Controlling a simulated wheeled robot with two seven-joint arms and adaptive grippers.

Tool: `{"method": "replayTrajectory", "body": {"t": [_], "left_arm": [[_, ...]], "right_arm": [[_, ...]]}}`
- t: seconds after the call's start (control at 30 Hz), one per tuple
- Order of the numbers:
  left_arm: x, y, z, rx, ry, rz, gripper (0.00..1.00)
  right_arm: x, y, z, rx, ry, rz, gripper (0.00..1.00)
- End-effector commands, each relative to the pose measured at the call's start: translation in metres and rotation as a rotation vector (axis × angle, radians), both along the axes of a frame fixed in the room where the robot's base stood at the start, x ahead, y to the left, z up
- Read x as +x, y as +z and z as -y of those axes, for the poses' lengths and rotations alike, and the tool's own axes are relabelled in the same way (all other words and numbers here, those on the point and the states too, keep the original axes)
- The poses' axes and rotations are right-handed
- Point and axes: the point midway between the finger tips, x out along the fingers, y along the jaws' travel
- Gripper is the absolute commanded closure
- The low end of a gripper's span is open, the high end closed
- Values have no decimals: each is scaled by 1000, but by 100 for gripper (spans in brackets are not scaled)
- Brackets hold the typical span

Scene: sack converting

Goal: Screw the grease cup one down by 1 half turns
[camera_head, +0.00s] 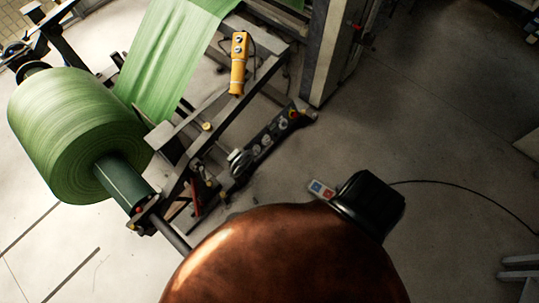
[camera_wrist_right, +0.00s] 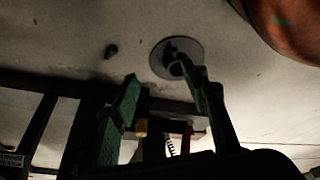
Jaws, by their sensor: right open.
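A small brass-coloured knob (camera_head: 207,126) sits on the dark machine frame beside the green roll in the head view. It may be a grease cup, but it is too small to tell. My left gripper is in neither view.
A green roll (camera_head: 75,130) feeds a green web (camera_head: 172,55) upward. A yellow pendant (camera_head: 239,65) and a black control panel (camera_head: 270,140) are on the frame. A large copper-brown rounded body (camera_head: 285,260) fills the lower middle. A grey disc (camera_wrist_right: 160,66) lies beyond my right fingertips.

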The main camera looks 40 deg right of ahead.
Motion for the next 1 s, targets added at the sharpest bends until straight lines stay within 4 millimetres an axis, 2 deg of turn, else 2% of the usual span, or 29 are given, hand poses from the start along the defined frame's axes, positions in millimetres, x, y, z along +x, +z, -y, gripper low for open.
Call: {"method": "replayTrajectory", "body": {"t": [0.1,0.3,0.9,1.0], "left_arm": [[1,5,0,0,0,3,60],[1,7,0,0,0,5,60],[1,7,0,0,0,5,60],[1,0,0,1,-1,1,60]], "right_arm": [[-14,0,9,-4,-30,-16,59],[-26,-2,16,-8,-57,-31,59],[-27,-3,17,-8,-59,-33,59],[-31,-3,19,-10,-66,-38,59]]}}
